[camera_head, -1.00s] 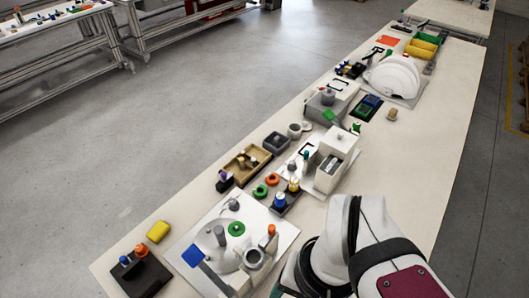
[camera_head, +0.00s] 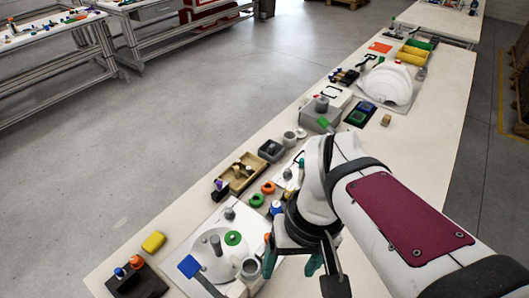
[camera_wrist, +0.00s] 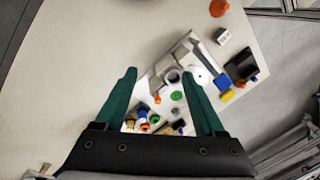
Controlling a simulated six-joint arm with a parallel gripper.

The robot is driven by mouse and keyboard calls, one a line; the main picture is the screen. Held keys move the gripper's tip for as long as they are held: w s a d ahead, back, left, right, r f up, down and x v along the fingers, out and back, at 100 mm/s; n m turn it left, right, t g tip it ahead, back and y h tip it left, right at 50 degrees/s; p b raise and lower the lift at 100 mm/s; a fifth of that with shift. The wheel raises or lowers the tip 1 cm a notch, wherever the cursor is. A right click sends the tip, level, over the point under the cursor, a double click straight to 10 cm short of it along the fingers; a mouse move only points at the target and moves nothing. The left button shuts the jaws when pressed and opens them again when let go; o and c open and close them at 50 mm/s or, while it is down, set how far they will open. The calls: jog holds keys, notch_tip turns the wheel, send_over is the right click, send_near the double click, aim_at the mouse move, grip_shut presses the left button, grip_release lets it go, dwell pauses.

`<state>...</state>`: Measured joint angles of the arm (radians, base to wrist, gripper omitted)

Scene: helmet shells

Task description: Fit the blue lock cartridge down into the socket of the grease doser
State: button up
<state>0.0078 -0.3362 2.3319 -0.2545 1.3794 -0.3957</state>
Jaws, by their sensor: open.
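A blue cartridge with a pale top (camera_head: 277,208) stands in a dark rack, partly hidden by my arm in the head view. A blue piece that may be it shows low between my fingers in the wrist view (camera_wrist: 143,114). A white plate fixture carries a grey ring-shaped socket (camera_head: 250,268), also visible in the wrist view (camera_wrist: 173,76); I cannot tell for sure that this is the grease doser. My gripper (camera_head: 290,264) is open, with green fingers and nothing between them. It is above the bench, right of the ring socket in the head view.
The fixture also has a green disc (camera_head: 232,238) and a blue square paddle (camera_head: 189,266). A yellow block (camera_head: 153,241) and a black holder with pegs (camera_head: 137,282) lie to its left. Green and orange rings and a wooden tray (camera_head: 243,172) stand behind.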

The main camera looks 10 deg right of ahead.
jog(key=w+d+n, duration=0.2)
jog(key=w+n, duration=0.8)
jog(key=w, duration=0.5)
jog(key=n+h, duration=0.1)
jog(key=n, duration=0.7)
send_over(276, 203)
notch_tip(276, 203, down, 4)
jog(key=shift+n, duration=0.3)
notch_tip(276, 203, down, 16)
jog(key=shift+s+f, duration=0.1)
jog(key=shift+f, duration=0.05)
grip_shut()
